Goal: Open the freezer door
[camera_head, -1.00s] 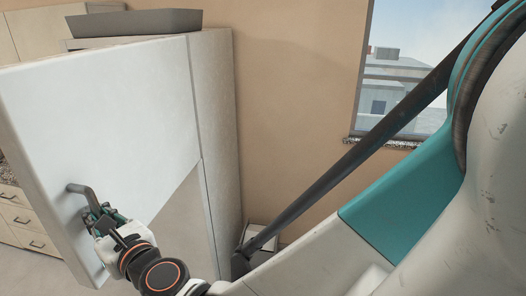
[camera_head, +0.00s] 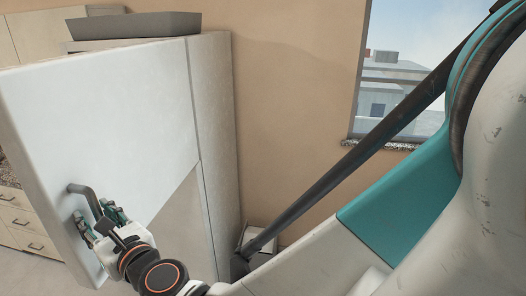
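The white freezer door (camera_head: 110,110) fills the left of the head view, with a grey bar handle (camera_head: 86,190) near its far left edge. Its lower edge slants over a greyer lower panel (camera_head: 185,225); I cannot tell how far the door stands from the freezer body. My gripper (camera_head: 99,218) is at the lower part of the handle. Its teal fingers are spread apart, one on each side of the bar, and do not appear clamped on it. The handle's lower end is partly hidden by the gripper.
A grey tray (camera_head: 135,24) rests on top of the appliance. Drawers (camera_head: 25,220) stand behind at the left. A tan wall (camera_head: 290,90) with a window (camera_head: 400,85) is at the back. A small pale object (camera_head: 258,236) is low beside the appliance.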

